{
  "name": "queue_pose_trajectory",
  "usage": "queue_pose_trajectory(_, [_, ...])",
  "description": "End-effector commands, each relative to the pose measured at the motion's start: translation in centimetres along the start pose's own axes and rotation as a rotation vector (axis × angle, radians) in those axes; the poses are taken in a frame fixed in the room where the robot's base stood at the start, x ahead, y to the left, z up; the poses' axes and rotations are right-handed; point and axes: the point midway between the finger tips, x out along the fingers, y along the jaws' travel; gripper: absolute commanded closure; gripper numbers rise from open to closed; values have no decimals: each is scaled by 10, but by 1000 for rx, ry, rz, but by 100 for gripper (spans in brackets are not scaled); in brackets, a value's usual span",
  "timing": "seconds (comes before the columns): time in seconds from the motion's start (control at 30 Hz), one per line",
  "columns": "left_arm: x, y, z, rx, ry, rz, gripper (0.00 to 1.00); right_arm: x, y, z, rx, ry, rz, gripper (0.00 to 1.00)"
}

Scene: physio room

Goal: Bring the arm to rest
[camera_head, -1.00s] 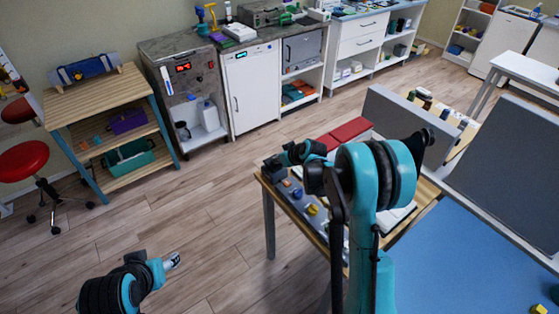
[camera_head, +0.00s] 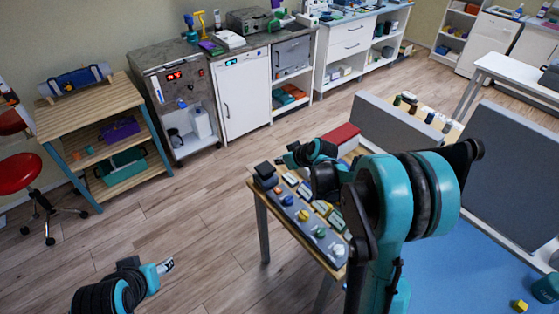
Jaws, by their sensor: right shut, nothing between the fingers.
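My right arm stands large in the right half of the view, teal and black, bent at a big round joint. Its forearm reaches away to the left, and my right gripper (camera_head: 284,159) is a small dark shape at its end, over the back left part of the small wooden table (camera_head: 258,187). The gripper is shut and empty, with clear air around it. My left gripper (camera_head: 167,266) is low at the left, over bare floor; its fingers are too small to tell open from shut.
A grey tray (camera_head: 280,203) with several small coloured pieces lies on the table, and a red box (camera_head: 340,136) behind it. A blue treatment couch (camera_head: 470,262) with grey panels is at the right. Cabinets and a wooden shelf line the back wall.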

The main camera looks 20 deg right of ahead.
Motion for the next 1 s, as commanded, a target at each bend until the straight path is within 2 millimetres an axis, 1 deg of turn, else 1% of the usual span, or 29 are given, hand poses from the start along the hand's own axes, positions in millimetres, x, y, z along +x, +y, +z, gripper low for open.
queue_pose_trajectory(0.47, [0,0,0,0,0,0,48,0,0,0,0,0,0,100])
queue_pose_trajectory(0.57, [0,0,0,0,0,0,48,-3,-2,0,3,-3,1,100])
queue_pose_trajectory(0.6, [1,0,1,0,0,0,48,-7,-5,0,6,-6,2,100])
queue_pose_trajectory(0.67, [2,0,1,0,0,0,48,-16,-12,0,15,-15,6,100])
queue_pose_trajectory(0.77, [5,0,3,0,0,0,48,-42,-32,3,38,-41,18,100])
queue_pose_trajectory(0.87, [8,0,6,0,0,0,48,-75,-55,13,71,-72,38,100])
queue_pose_trajectory(0.9, [9,0,7,0,0,0,48,-88,-64,18,86,-84,48,100])
queue_pose_trajectory(1.0, [13,0,9,0,0,0,48,-118,-86,35,120,-110,75,100])
